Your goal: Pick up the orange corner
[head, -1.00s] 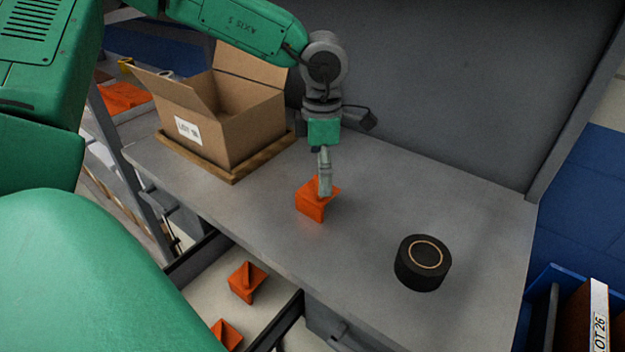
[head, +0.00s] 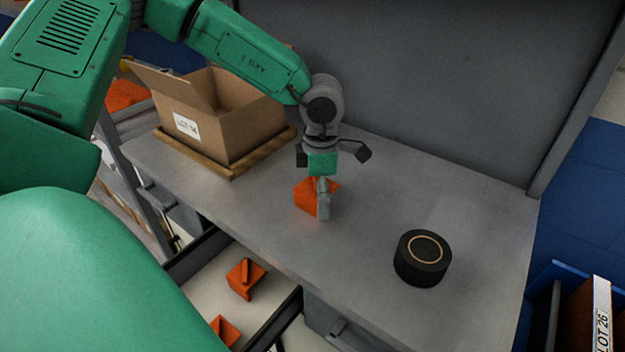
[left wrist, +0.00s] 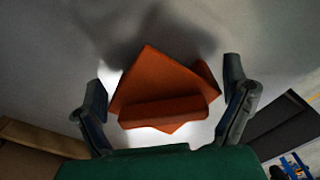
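An orange corner (head: 306,197) stands on the grey table, near its middle. My left gripper (head: 323,205) reaches down over it from above and partly hides it in the head view. In the left wrist view the orange corner (left wrist: 165,90) lies between the two spread fingers of the left gripper (left wrist: 166,92). There is a gap on each side, so the gripper is open and not holding it. My right gripper is not in view.
An open cardboard box (head: 225,140) sits on a wooden base (head: 232,175) at the table's back left. A black round roll (head: 422,260) stands to the right. An open drawer below holds more orange corners (head: 245,278). The table (head: 370,210) between corner and roll is clear.

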